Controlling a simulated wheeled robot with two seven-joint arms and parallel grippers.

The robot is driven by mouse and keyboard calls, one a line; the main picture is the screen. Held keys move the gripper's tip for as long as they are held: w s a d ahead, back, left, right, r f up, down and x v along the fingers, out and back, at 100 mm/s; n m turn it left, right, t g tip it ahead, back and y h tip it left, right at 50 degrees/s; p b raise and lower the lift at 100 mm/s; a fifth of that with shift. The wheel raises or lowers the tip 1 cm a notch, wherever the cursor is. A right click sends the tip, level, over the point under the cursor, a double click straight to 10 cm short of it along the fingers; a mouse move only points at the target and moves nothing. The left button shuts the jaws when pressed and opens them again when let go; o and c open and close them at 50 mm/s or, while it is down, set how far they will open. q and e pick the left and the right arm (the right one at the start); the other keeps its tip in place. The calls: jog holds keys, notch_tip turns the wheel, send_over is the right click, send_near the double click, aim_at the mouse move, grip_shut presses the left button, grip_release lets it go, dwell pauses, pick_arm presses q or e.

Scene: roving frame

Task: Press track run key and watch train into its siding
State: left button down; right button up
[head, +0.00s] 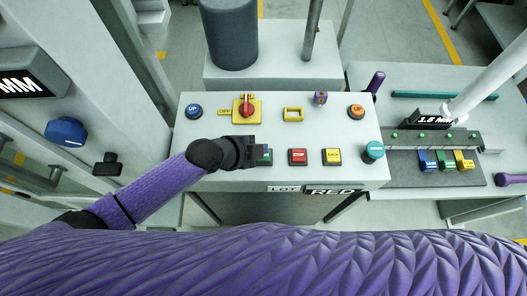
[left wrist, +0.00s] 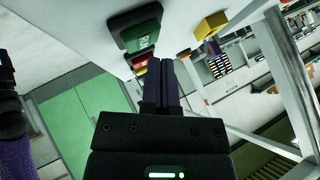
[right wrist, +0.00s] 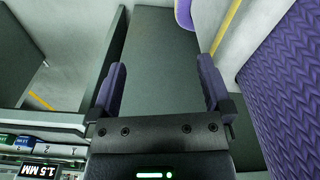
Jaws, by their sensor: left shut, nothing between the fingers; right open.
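The green key (head: 266,155) sits in the front row of the grey control panel (head: 215,163), left of the red STOP key (head: 298,157). My left gripper (head: 258,152) is shut and empty, just over the green key and partly hiding it. In the left wrist view the green key (left wrist: 139,31) shows its face, up and left of the shut fingertips (left wrist: 166,75); a gap shows between them in that view. The key's lettering is too small to read surely. My right gripper (right wrist: 162,85) is open and empty, away from the panel. No train can be made out.
A yellow key (head: 332,157) and a teal button (head: 374,151) lie right of the STOP key. Behind are a blue button (head: 194,111), a red rotary switch (head: 246,107) and an orange button (head: 357,112). A side bench at right carries blue, green and yellow keys (head: 446,161).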

jog(key=shift+d, duration=0.15)
jog(key=shift+d, duration=0.35)
jog(key=shift+a, duration=0.2)
pick_arm(q)
jog(key=shift+f, duration=0.1)
jog(key=shift+f+b, duration=0.35)
jog(key=shift+b, duration=0.05)
pick_arm(e)
jog(key=shift+a+f, duration=0.3)
jog(key=shift+f, duration=0.1)
jog(key=shift+d, duration=0.2)
